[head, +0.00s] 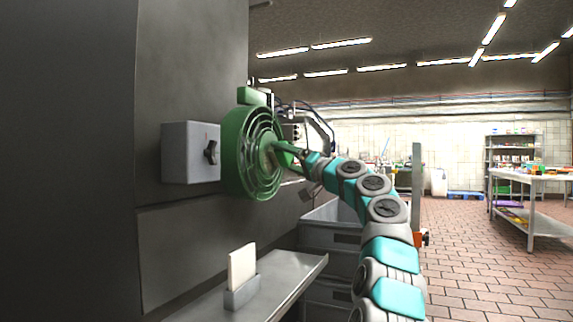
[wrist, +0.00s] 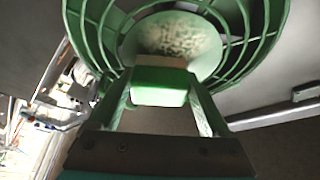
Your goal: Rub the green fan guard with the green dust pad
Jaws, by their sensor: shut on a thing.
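The green fan guard (head: 236,150) is mounted on the dark wall, with concentric ring bars facing my arm. In the wrist view the guard's bars (wrist: 100,28) arch across the top around a round hub (wrist: 178,36) with a speckled, dusty-looking patch. My gripper (wrist: 160,92) is shut on the green dust pad (wrist: 160,78), a small block between its two green fingers. The pad is in front of the lower part of the hub; I cannot tell whether it touches. In the head view my gripper (head: 277,153) reaches the guard's centre and the pad is hard to make out.
A grey switch box (head: 190,152) with a dark knob is left of the guard. Below, a metal shelf (head: 290,283) holds a cream board in a small holder (head: 242,292). Grey crates (head: 330,235) stand behind my arm. A table (head: 535,178) is far right; the tiled floor between is clear.

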